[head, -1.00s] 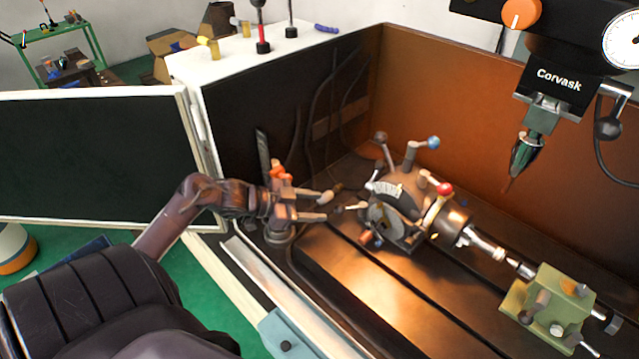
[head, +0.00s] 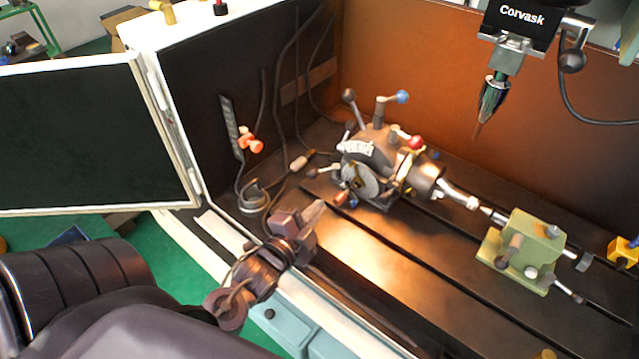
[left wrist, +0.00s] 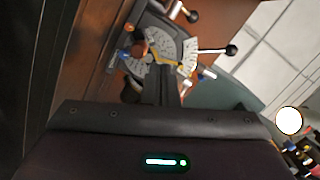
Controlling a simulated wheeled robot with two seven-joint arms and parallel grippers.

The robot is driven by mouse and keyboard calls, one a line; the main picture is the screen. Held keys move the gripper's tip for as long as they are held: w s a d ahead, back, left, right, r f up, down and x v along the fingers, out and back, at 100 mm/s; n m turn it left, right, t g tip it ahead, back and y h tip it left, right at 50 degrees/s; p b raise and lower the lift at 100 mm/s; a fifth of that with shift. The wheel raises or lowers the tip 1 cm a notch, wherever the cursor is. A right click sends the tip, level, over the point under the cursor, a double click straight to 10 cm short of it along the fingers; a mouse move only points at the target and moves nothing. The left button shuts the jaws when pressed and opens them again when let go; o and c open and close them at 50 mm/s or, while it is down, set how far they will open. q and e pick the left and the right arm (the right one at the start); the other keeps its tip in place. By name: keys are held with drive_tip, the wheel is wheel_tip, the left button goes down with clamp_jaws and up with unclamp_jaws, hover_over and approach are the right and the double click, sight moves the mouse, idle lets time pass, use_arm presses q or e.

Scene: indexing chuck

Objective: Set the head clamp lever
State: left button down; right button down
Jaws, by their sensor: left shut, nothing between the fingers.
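The indexing head (head: 370,165) stands on the slotted machine bed in the head view, with a graduated dial and several levers. Its levers end in a blue knob (head: 402,97), a red knob (head: 416,142) and dark knobs; I cannot tell which is the clamp lever. My left gripper (head: 318,208) is shut and empty, in front and to the left of the head, apart from it. In the left wrist view, the shut fingers (left wrist: 162,82) point toward the head's dial (left wrist: 150,55), and a black-knobbed lever (left wrist: 230,50) shows beyond. My right gripper is out of view.
A green tailstock (head: 525,250) stands on the bed to the right. The spindle with its drill chuck (head: 493,97) hangs above. An open door panel (head: 85,135) is at the left. Cables and an orange-handled item (head: 249,141) are along the left wall. The front bed is clear.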

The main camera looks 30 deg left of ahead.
use_arm(q)
drive_tip(key=shift+s+a+r+y, duration=0.1)
drive_tip(key=shift+s+r+y, duration=0.15)
drive_tip(key=shift+s+y, duration=0.6)
drive_tip(key=shift+w+a, duration=0.1)
drive_tip(key=shift+w, duration=0.1)
drive_tip(key=w+a+p, duration=0.1)
drive_tip(key=w, duration=0.2)
drive_tip(key=w+a+f+p, duration=0.1)
drive_tip(key=w, duration=0.2)
drive_tip(key=w+a+f+p, duration=0.1)
drive_tip(key=w+a, duration=0.1)
drive_tip(key=w, duration=0.1)
drive_tip(key=shift+w, duration=0.4)
drive_tip(key=shift+a+f, duration=0.25)
drive_tip(key=shift+a, duration=0.3)
drive_tip(key=shift+a+h, duration=0.2)
drive_tip(key=shift+h, duration=0.25)
drive_tip(key=shift+w+a+m+h, duration=0.1)
drive_tip(key=shift+a+m+h, duration=0.25)
drive_tip(key=shift+m+h, duration=0.3)
